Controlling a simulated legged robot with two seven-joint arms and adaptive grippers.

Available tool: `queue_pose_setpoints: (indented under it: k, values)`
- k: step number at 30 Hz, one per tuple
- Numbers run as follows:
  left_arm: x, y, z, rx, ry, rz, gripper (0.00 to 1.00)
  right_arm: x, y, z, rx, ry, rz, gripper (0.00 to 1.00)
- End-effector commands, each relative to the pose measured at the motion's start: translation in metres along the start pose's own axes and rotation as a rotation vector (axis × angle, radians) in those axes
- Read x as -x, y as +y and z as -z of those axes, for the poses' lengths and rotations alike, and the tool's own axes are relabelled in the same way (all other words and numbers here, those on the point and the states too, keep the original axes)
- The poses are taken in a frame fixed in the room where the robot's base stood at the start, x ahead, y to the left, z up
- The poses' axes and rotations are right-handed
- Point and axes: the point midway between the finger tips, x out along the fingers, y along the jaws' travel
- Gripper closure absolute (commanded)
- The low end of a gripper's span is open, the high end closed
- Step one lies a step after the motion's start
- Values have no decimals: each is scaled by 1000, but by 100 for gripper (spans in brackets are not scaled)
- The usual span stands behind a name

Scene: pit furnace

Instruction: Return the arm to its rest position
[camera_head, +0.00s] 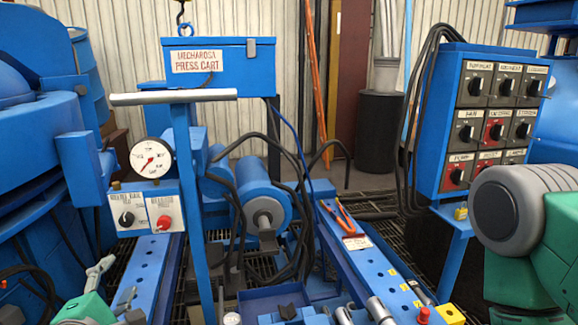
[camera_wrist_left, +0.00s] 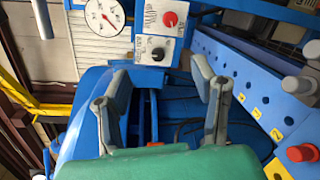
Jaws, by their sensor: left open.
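My left gripper (camera_head: 119,286) is at the lower left of the head view, beside the blue perforated rail below the gauge. Its green body is cut off by the bottom edge. In the left wrist view the two grey fingers of this gripper (camera_wrist_left: 160,82) stand wide apart with nothing between them. Beyond the fingers are a knob panel (camera_wrist_left: 160,32) with a black knob and a red knob, and a round gauge (camera_wrist_left: 103,16). My right arm shows at the right edge of the head view as a grey joint and green links; its gripper is out of frame.
The blue press cart (camera_head: 215,84) fills the middle, with a white gauge (camera_head: 151,157) and knob panel at its left. A switch cabinet (camera_head: 490,105) stands at the right. A blue perforated rail (camera_head: 375,262) carries orange-handled pliers (camera_head: 345,217). Black hoses loop around the centre.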

Motion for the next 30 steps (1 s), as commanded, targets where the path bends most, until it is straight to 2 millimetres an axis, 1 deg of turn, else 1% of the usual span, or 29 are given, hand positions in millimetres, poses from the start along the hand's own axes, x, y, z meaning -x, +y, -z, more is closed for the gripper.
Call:
queue_pose_setpoints:
  k: [1,2,5,8,10,11,13,14,15,17,18,20,21,23,24,25,27,30]
  values:
    - [3,-12,-5,-36,-20,36,47,0,0,0,0,0,0,60]
    - [5,-18,-7,-57,-30,56,47,0,0,0,0,0,0,60]
    - [14,-46,-15,-147,-75,141,47,0,0,0,0,-1,0,60]
    - [25,-79,-21,-254,-129,240,47,0,0,-1,0,-1,0,60]
    - [37,-106,-24,-346,-179,322,47,0,0,-1,0,-1,0,60]
    - [43,-118,-25,-389,-203,361,47,0,0,-1,0,-1,0,60]
    - [62,-151,-25,-510,-273,465,47,0,0,-1,0,-2,0,60]
    - [73,-167,-24,-571,-310,517,47,0,0,-1,0,-2,0,60]
    - [90,-190,-20,-664,-366,593,47,0,0,-1,0,-2,0,60]
    - [119,-221,-9,-812,-461,714,47,0,0,-1,0,-2,0,60]
    - [139,-239,1,-908,-524,790,47,0,0,-1,0,-2,0,60]
    - [167,-260,18,-1042,-618,898,47,0,0,-1,0,-2,0,60]
    - [184,-270,31,-1123,-676,965,47,0,0,-1,0,-2,0,60]
    - [208,-281,50,-1236,-763,1057,47,0,0,-1,0,-2,0,60]
    - [222,-285,63,-1307,-818,1113,47,0,0,-1,0,-2,0,60]
    - [232,-288,73,-1355,-858,1154,47,0,0,-1,0,-1,0,60]
    - [253,-289,96,-1458,-946,1245,47,0,0,-1,0,-2,0,60]
    - [276,-285,126,-1585,-1062,1363,47,0,0,-1,0,-1,0,60]
